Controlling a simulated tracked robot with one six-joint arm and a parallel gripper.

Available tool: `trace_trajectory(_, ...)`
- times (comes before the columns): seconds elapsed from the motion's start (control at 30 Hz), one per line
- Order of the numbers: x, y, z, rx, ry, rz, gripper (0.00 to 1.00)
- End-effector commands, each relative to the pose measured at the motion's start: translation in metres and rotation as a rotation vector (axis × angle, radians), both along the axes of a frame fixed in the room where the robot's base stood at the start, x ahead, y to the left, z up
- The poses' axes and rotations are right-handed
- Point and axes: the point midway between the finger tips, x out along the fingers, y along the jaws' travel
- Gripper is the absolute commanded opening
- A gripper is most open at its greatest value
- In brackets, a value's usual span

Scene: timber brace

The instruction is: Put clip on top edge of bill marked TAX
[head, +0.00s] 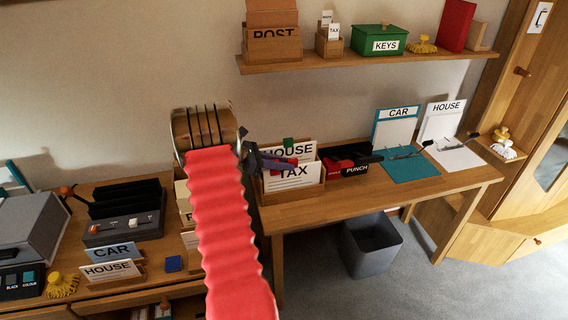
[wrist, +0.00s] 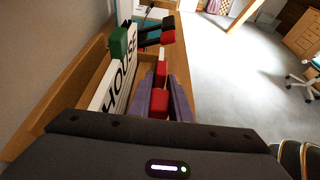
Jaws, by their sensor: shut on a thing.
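The bill marked TAX (head: 293,182) stands at the front of a wooden holder (head: 268,199) on the desk, in the head view. The bill marked HOUSE (head: 302,152) stands behind it with a green clip (head: 288,143) on its top edge. My gripper (head: 288,163) is at the TAX bill's top edge, its purple fingers shut on a small red clip (wrist: 159,104). Whether the clip touches the TAX bill cannot be told. In the wrist view the HOUSE bill (wrist: 120,75) and green clip (wrist: 123,42) lie left of my fingers; the TAX lettering is hidden there.
A red and black punch (head: 350,160) stands right of the holder. Teal CAR (head: 396,125) and white HOUSE (head: 441,122) boards stand further right. A shelf (head: 350,62) runs above, and a grey bin (head: 371,245) stands below the desk.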

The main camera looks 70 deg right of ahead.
Motion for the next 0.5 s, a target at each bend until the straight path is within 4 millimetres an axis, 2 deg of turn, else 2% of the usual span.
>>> trace_trajectory(0.5,0.0,0.0,-0.0042,0.0,0.0,0.0,0.0)
